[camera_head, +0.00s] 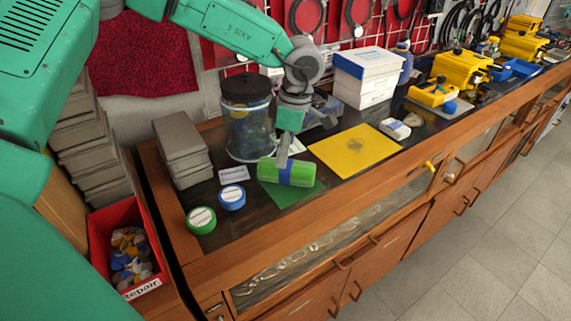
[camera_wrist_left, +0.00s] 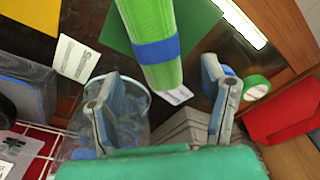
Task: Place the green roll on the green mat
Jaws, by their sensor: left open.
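The green roll (camera_head: 301,173), with a blue band round its middle, lies across the back part of the green mat (camera_head: 290,196). One end seems to reach past the mat's edge. The wrist view shows the roll (camera_wrist_left: 149,18) crossing the mat (camera_wrist_left: 199,18). Whether its whole underside touches the mat, I cannot tell. My left gripper (camera_head: 283,152) is just behind and above the roll in the head view. In the wrist view its fingers (camera_wrist_left: 161,88) are spread wide, with the roll's end beyond and between them, apart from both. My right gripper is not seen.
Grey blocks (camera_head: 181,145) are stacked left. Green tape (camera_head: 201,220) and blue tape (camera_head: 232,197) lie front left. A yellow mat (camera_head: 353,150) is at right. A red bin (camera_head: 105,225) stands beyond the bench's left end.

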